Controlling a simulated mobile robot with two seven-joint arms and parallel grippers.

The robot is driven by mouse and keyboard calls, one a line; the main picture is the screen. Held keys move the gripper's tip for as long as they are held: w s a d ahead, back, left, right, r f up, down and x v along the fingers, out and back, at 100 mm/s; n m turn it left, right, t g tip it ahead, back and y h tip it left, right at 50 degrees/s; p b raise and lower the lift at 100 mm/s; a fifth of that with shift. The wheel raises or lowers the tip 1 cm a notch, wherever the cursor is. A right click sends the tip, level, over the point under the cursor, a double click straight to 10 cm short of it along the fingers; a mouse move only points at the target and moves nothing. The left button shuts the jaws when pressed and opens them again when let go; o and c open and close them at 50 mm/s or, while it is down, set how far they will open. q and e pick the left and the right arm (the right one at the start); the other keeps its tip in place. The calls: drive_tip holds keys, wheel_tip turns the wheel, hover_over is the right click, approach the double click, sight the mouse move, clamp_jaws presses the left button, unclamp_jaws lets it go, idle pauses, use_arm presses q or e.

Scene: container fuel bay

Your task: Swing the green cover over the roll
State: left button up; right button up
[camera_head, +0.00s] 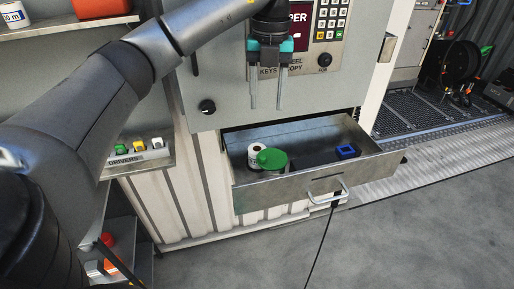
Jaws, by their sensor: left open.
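The green cover (271,158) is a round green piece in the open drawer, at its left side. The white roll (256,149) stands upright with its dark core hole showing on top. The cover sits just to the right of and in front of the roll, hiding part of its side; the roll's top is mostly uncovered. I cannot tell how the two are joined. My left gripper (268,106) points down, open and empty, in front of the grey cabinet face, above the cover and roll in the picture and apart from both. My right gripper is not in view.
The metal drawer (300,187) is pulled out, with a front handle (328,198). A blue item (346,151) lies at its right end. A keypad panel (329,20) is behind my gripper. A shelf (140,167) with small coloured items is at the left. The floor at right is clear.

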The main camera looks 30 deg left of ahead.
sight(263, 157)
use_arm(q)
drive_tip(key=shift+n, duration=0.4)
drive_tip(key=f, duration=0.5)
drive_tip(key=f+p, duration=0.1)
drive_tip(key=f, duration=0.4)
drive_tip(key=f+p, duration=0.1)
drive_tip(key=f, duration=0.4)
drive_tip(key=shift+s+a+f, duration=0.15)
drive_tip(key=shift+a+f, duration=0.05)
drive_tip(key=shift+a, duration=0.1)
clamp_jaws()
idle(0.5)
